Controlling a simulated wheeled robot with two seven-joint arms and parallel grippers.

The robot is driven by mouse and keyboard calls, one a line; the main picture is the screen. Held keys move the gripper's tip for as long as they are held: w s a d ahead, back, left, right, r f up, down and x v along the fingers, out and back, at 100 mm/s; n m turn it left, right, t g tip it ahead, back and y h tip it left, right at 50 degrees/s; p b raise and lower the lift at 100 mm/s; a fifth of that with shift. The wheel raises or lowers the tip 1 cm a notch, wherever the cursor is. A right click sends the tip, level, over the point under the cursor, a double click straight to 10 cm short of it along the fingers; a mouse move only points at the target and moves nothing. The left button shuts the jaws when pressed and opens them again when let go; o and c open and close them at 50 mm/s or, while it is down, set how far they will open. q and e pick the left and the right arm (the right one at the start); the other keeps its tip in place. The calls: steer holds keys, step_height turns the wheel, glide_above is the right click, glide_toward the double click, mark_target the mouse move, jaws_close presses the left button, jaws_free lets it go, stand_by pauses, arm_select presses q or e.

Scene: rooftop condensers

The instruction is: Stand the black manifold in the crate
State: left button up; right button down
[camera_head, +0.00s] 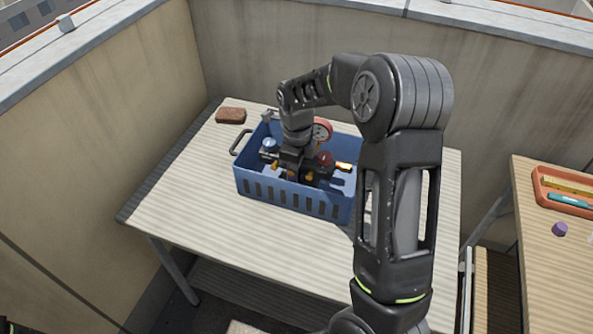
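The blue crate (243,178) stands on the wooden table, its front wall slotted. My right arm reaches over it from the lower right, and my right gripper (297,168) points down inside the crate. My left gripper is out of view.
A brown brick (230,115) lies on the table (190,190) behind the crate to the left. The table's left and front are clear. A second table (540,260) at right holds an orange tray (543,200) and a purple cap (559,229). Parapet walls close in behind and left.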

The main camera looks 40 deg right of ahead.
steer(key=shift+f, duration=1.7)
steer(key=shift+f, duration=0.1)
steer(key=c, duration=1.2)
jaws_free()
steer(key=shift+f, duration=0.1)
steer(key=shift+r, duration=0.2)
step_height(320, 180, up, 12)
